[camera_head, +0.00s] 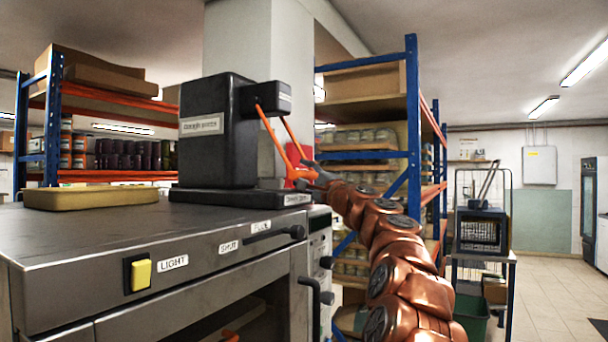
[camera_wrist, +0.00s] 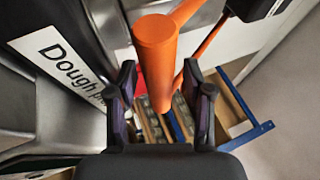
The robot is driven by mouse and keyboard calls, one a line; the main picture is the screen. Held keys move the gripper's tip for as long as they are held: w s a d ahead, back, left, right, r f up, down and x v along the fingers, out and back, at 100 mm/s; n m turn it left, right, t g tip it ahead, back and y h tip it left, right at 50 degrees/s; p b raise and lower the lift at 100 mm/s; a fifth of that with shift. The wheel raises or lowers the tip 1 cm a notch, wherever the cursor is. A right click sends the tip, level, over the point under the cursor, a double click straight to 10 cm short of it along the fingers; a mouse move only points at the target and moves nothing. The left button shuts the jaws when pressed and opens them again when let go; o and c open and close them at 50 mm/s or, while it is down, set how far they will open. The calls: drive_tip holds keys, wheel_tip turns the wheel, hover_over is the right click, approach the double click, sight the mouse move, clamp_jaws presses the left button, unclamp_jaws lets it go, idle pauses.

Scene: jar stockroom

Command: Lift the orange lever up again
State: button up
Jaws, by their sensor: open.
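The dark dough press (camera_head: 219,135) stands on the steel counter at the left in the head view. Its orange lever (camera_head: 272,137) hangs from the press head and slants down to the right, with its lower end at my gripper (camera_head: 308,172). In the wrist view the orange lever (camera_wrist: 155,60) runs between the two dark fingers of my gripper (camera_wrist: 158,78), which are open with one on each side. Gaps seem to show between lever and fingers. The far end of the lever is partly hidden in the head view.
The steel oven top (camera_head: 110,225) carries a yellowish tray (camera_head: 90,197). A LIGHT switch (camera_head: 139,273) and a FLUE handle (camera_head: 275,234) sit on its front. Blue-orange shelves (camera_head: 413,130) stand behind my arm. Open floor (camera_head: 550,290) lies at the right.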

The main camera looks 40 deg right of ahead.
drive_tip(key=shift+c, duration=0.3)
clamp_jaws()
idle(0.6)
